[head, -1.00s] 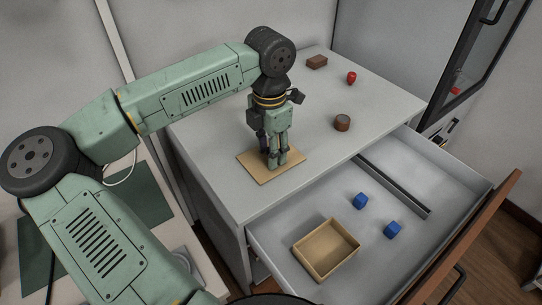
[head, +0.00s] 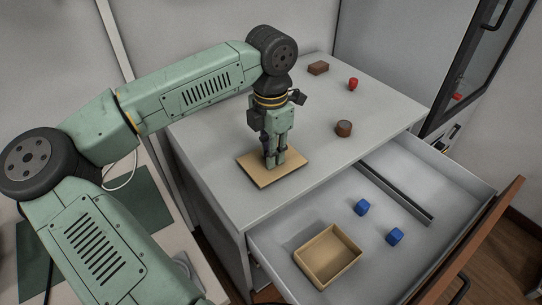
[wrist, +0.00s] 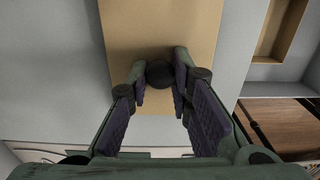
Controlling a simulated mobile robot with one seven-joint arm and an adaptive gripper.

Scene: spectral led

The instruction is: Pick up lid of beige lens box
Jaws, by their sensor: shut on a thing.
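The beige lid (head: 262,176) lies flat on top of the grey cabinet, near its front edge. In the wrist view the lid (wrist: 160,20) is a tan board with a dark round knob (wrist: 160,74) on it. My gripper (head: 274,162) points straight down over the lid. Its fingers (wrist: 160,80) are closed on the knob, one on each side. The open beige box (head: 327,256) sits empty inside the pulled-out drawer, below and to the right of the lid.
A brown block (head: 318,68), a red object (head: 353,84) and a brown round piece (head: 344,128) stand farther back on the cabinet top (head: 215,150).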

